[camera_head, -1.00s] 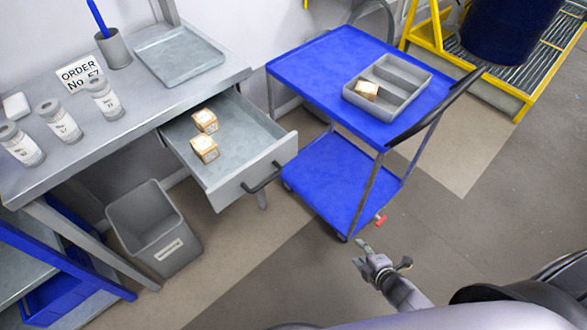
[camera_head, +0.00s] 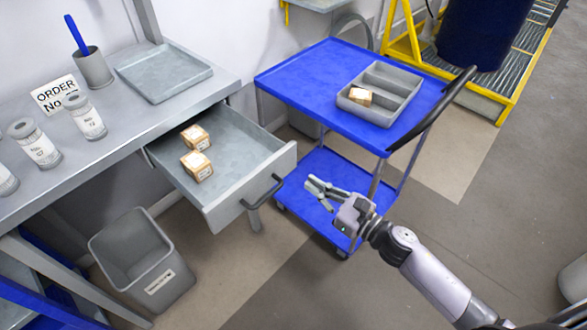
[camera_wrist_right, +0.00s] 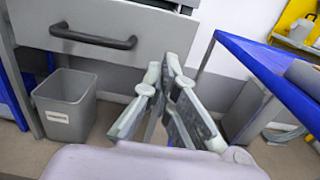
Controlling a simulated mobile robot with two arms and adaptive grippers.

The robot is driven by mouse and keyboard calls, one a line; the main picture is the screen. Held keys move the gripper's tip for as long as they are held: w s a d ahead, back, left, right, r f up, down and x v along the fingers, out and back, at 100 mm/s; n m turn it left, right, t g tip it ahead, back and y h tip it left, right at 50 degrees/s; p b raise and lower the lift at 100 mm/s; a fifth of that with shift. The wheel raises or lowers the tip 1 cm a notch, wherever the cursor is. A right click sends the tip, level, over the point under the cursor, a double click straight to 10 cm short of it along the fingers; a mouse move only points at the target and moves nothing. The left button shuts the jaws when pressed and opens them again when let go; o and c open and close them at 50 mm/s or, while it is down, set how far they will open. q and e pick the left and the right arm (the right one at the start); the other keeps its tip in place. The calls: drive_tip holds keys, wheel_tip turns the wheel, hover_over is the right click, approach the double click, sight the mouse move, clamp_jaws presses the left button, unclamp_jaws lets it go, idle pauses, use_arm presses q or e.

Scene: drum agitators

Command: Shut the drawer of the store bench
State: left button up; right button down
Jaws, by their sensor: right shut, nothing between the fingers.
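The store bench drawer (camera_head: 232,198) is pulled out, with its dark bar handle (camera_head: 262,190) on the front panel. Two small labelled boxes (camera_head: 196,152) lie inside. In the right wrist view the drawer front (camera_wrist_right: 170,35) and its handle (camera_wrist_right: 92,38) are at the upper left. My right gripper (camera_head: 318,186) is shut and empty, to the right of the drawer front and apart from the handle. Its fingers (camera_wrist_right: 168,75) also show in the right wrist view, below and right of the handle. My left gripper is not in view.
The blue cart (camera_head: 300,75) stands close right of the drawer, carrying a grey divided tray (camera_head: 385,115) with one box. A grey bin (camera_head: 150,270) stands on the floor below the bench (camera_head: 130,115). Open floor lies in front.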

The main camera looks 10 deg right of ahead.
sight(285, 167)
drive_tip(key=x, duration=0.7)
drive_tip(key=shift+p, duration=0.3)
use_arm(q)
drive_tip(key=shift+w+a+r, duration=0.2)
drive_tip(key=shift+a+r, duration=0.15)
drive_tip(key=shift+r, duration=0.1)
